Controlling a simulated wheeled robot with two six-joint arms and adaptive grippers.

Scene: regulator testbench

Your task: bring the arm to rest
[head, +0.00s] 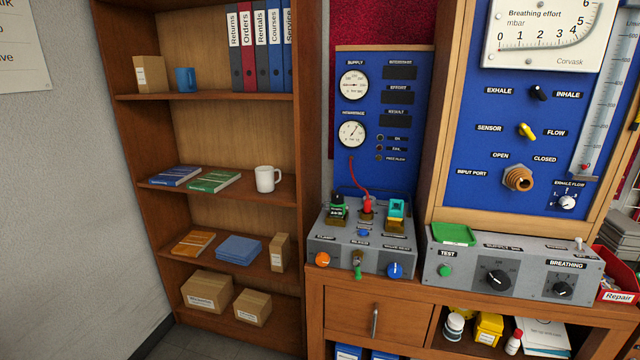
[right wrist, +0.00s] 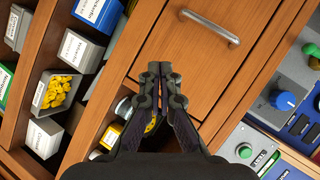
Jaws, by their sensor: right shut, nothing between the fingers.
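My right gripper (right wrist: 160,72) shows only in the right wrist view. Its dark fingers are together at the tips, with nothing between them. It is in front of the wooden bench cabinet, close to the drawer (right wrist: 168,50) and its metal handle (right wrist: 212,27) in that picture. I cannot tell how far the fingertips are from the wood. Neither gripper and no arm shows in the head view. My left gripper is not in view.
The bench holds a grey clamp unit (head: 335,247) and a grey test box (head: 465,265). The drawer (head: 350,318) under them is closed. A bookcase (head: 305,130) stands at left. Small bins and bottles, such as a yellow container (head: 488,328), fill the open shelf below.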

